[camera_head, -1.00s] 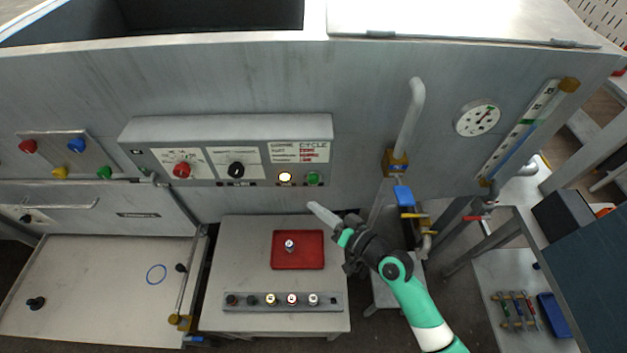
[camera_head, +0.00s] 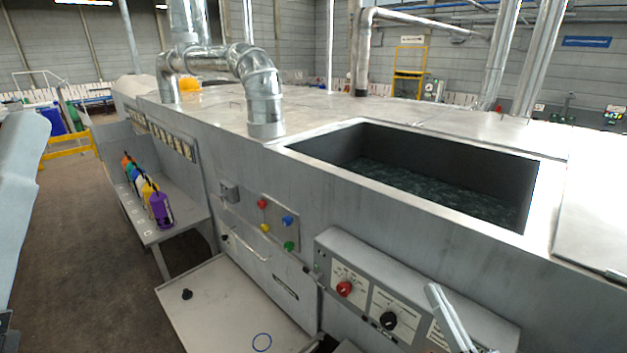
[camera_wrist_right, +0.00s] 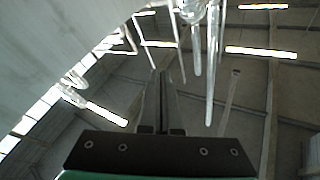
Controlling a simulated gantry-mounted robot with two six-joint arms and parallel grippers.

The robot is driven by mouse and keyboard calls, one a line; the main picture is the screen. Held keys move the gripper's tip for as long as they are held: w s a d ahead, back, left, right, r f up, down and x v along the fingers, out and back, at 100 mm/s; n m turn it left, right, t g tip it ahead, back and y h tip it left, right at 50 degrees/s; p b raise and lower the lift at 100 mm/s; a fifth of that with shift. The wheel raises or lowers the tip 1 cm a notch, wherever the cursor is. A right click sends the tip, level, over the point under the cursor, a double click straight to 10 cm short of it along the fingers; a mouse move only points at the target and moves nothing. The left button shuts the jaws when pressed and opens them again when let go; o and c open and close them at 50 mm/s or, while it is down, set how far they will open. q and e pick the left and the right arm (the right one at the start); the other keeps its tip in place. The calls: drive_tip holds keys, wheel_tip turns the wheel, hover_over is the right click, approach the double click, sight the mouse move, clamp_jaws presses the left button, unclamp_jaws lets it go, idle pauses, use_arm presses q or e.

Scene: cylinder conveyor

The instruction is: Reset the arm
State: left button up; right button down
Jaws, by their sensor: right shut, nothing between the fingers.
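My right gripper (camera_head: 433,290) shows at the lower right of the head view, in front of the control panel (camera_head: 335,251). Its pale fingers point up and are shut together with nothing between them. In the right wrist view the closed fingers (camera_wrist_right: 161,90) point up toward the roof, clear of any object. The rest of my right arm is hidden below the head view's edge. My left gripper is not in view.
A large grey machine with an open water tank (camera_head: 435,178) fills the middle and right. Four coloured buttons are on its front, above a fold-down shelf (camera_head: 215,297). Several coloured bottles (camera_head: 158,207) stand on a side bench. The floor (camera_head: 90,260) at left is open.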

drive_tip(key=s+a+r+n+t+y+p, duration=0.2)
drive_tip(key=s+a+r, duration=0.1)
drive_tip(key=r, duration=0.9)
drive_tip(key=s+a+r+n+t+y+p, duration=0.1)
drive_tip(key=s+a+r+n, duration=0.15)
drive_tip(key=r, duration=0.95)
drive_tip(key=s+d+r+m+t+h+p, duration=0.1)
drive_tip(key=s+d+r+t+h, duration=0.2)
drive_tip(key=r, duration=0.8)
drive_tip(key=shift+s+h, duration=1)
drive_tip(key=shift+s, duration=1.3)
